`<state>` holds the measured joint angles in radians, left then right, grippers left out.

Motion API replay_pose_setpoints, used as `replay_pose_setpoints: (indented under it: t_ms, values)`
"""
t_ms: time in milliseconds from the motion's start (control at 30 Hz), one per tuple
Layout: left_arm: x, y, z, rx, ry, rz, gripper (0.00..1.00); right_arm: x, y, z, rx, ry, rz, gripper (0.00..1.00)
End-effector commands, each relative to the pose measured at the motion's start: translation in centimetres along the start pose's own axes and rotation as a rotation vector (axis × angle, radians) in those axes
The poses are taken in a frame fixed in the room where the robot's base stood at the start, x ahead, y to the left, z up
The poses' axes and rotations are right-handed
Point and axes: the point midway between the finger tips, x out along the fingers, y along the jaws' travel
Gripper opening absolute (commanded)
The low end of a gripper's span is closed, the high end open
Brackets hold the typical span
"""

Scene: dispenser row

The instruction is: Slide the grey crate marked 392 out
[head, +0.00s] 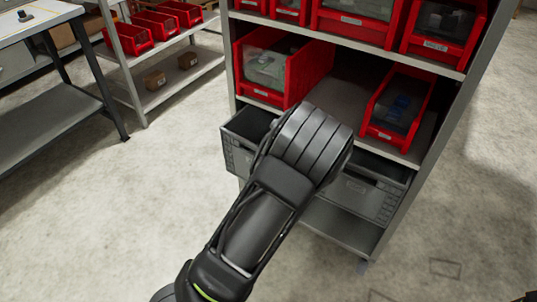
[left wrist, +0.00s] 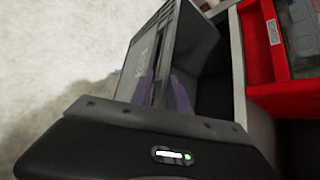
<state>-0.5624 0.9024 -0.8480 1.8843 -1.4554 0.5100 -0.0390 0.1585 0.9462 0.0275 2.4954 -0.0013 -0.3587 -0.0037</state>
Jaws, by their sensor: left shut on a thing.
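A grey crate (head: 236,156) sits at the left of the lower shelf level, and its open top shows in front of the shelf edge. Its front wall with a pale marking (left wrist: 146,52) also shows in the left wrist view, too small and slanted to read surely. My left gripper (left wrist: 164,90) is shut on the front wall's rim, one finger on either side. In the head view my arm covers the fingers and part of the crate. My right gripper is not in view.
A second grey crate (head: 372,192) stands to the right on the same level. Red bins (head: 317,72) and (head: 369,118) sit on the shelf just above. The floor (head: 120,220) in front is clear. A workbench (head: 45,125) stands at the far left.

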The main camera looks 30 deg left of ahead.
Motion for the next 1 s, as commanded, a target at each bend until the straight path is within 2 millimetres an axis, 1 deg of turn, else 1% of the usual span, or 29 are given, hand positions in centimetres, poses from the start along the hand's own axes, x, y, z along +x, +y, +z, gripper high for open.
replay_pose_setpoints:
  t_ms: [67,100,400,667,767,867,1000]
  values:
    - [0.0,-0.1,0.2,-0.004,-0.003,-0.002,0.00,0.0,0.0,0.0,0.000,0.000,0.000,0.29]
    - [0.0,-0.1,0.2,-0.004,-0.003,-0.002,0.23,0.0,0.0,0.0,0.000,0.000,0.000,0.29]
    - [0.0,-0.1,0.1,-0.001,-0.001,-0.001,0.47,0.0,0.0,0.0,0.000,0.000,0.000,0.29]
    - [-0.1,-0.1,0.0,0.000,0.000,-0.001,0.47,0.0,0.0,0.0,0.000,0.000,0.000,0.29]
    - [-0.5,-0.1,0.0,-0.001,0.000,-0.002,0.47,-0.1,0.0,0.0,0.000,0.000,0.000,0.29]
    - [-1.5,-0.1,0.0,-0.001,0.001,-0.002,0.47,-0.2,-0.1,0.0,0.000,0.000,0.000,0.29]
    - [-3.7,-0.2,0.0,-0.002,0.003,-0.003,0.47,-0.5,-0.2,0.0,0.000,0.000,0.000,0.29]
